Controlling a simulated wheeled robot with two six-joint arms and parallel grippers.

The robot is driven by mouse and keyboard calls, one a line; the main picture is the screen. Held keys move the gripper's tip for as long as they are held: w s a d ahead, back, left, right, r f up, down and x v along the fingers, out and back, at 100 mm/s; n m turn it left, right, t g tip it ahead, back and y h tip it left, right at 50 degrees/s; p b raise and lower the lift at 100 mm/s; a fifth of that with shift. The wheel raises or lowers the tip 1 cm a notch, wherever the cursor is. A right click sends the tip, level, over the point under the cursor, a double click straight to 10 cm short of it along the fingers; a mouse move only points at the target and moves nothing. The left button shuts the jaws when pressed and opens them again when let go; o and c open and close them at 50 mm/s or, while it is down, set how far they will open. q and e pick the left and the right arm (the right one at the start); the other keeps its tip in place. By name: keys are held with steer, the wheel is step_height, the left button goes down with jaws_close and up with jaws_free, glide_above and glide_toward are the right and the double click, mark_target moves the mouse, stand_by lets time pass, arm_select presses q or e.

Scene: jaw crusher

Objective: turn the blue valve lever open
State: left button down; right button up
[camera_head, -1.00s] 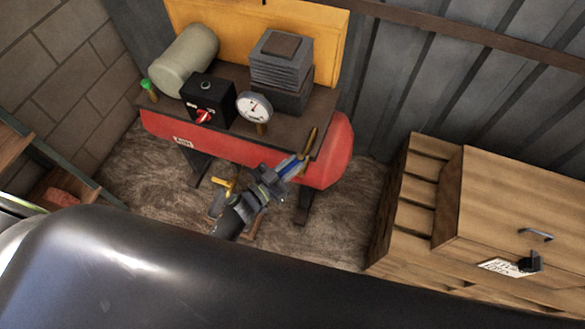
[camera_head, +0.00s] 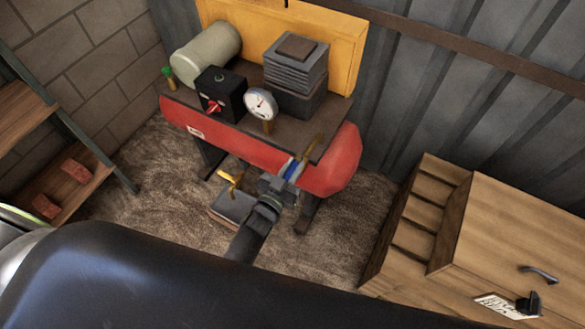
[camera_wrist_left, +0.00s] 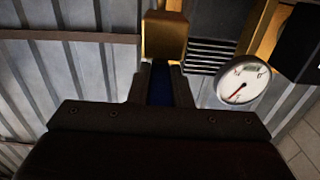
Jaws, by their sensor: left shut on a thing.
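The blue valve lever (camera_head: 292,170) shows as a short blue piece in front of the right end of the red tank (camera_head: 345,165). A brass fitting (camera_head: 313,150) is just beyond it. My left gripper (camera_head: 287,180) is shut on the lever, and its fingers hide part of it. In the left wrist view, a strip of the blue lever (camera_wrist_left: 160,85) lies between the two fingers, with the square brass fitting (camera_wrist_left: 165,35) straight ahead. I cannot tell the lever's exact angle. My right gripper is not in view.
A dial gauge (camera_head: 260,105), a black switch box (camera_head: 221,94) and a finned block (camera_head: 297,65) stand on the tank's top plate. A wooden cabinet (camera_head: 510,235) is at the right. A shelf with red bricks (camera_head: 76,170) is at the left.

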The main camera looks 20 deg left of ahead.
arm_select(q)
steer(key=c, duration=1.3)
jaws_free()
steer(key=v, duration=1.7)
steer(key=shift+s+a+r, duration=0.1)
steer(key=shift+s, duration=0.05)
